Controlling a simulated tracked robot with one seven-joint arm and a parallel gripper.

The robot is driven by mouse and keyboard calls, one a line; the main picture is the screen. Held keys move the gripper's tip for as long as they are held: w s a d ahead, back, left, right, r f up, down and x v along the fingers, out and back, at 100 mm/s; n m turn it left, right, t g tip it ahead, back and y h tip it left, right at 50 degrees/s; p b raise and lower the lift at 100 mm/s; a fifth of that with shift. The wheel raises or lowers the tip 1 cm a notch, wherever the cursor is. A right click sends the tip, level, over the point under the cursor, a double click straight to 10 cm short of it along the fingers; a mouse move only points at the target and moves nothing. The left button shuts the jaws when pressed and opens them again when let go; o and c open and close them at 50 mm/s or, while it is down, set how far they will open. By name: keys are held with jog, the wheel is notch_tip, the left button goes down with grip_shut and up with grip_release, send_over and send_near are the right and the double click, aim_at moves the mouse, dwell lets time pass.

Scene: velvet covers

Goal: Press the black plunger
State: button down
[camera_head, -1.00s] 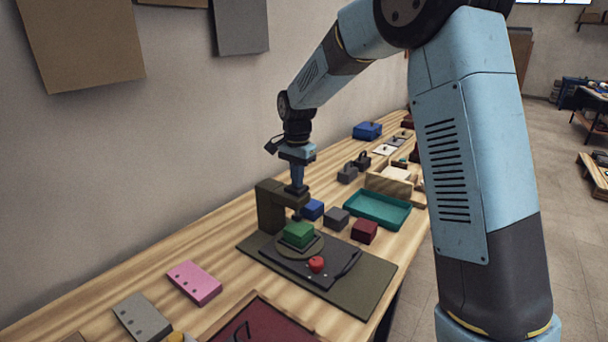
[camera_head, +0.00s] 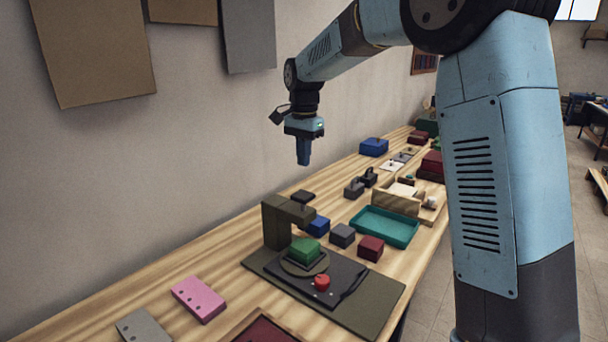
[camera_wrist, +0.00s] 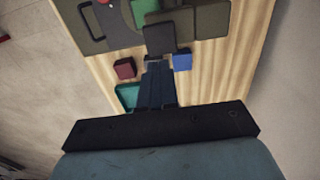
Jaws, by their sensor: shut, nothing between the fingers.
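The black plunger shows as a flat dark cap (camera_head: 303,196) over the end of an olive press arm (camera_head: 274,222). A green block (camera_head: 305,249) sits on a round disc below the arm. The press stands on an olive baseplate (camera_head: 375,310) with a red knob (camera_head: 322,283) at its front. My gripper (camera_head: 304,162) is shut and empty, pointing down, in the air above the cap with a clear gap. In the wrist view the fingers (camera_wrist: 155,68) are together, and the dark square cap (camera_wrist: 159,39) shows just beyond their tips.
Blue (camera_head: 318,226), grey (camera_head: 342,235) and dark red (camera_head: 370,248) blocks lie behind the press. A teal tray (camera_head: 385,226) is beyond them. A pink plate (camera_head: 198,299) lies front left. The wall runs along the left side of the bench.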

jog(key=shift+r, duration=1.15)
